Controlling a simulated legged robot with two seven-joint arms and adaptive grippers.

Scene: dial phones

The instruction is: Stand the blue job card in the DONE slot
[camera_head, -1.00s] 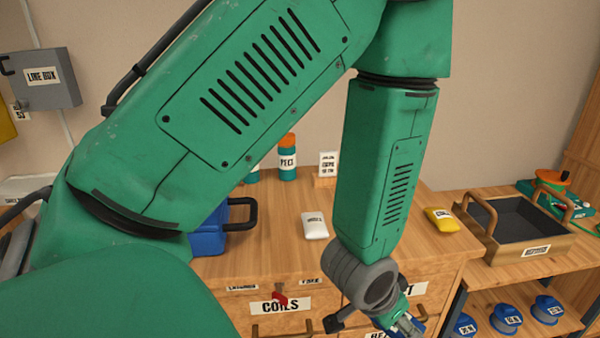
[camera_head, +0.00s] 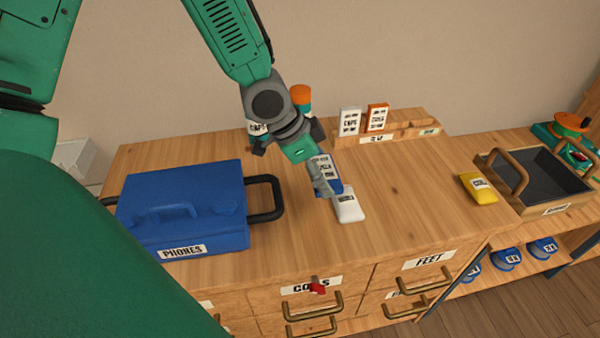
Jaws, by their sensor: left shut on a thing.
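The blue job card (camera_head: 329,168) is held upright or nearly so in my left gripper (camera_head: 318,177), which is shut on it above the bench top, by a white packet. The gripper covers part of the card. The wooden card rack (camera_head: 403,134) stands at the back of the bench, right of the gripper and apart from the card. A white card (camera_head: 349,121) and an orange-topped card (camera_head: 377,117) stand at its left part. Its right part looks empty, with a small green label (camera_head: 429,132) too small to read surely. My right gripper is out of view.
A white packet (camera_head: 348,206) lies just below the card. A blue PHONES case (camera_head: 182,210) stands at left, and an orange-capped bottle (camera_head: 301,97) is behind the gripper. A yellow packet (camera_head: 478,188) and a dark-lined tray (camera_head: 540,178) are at right. Bench between packet and rack is clear.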

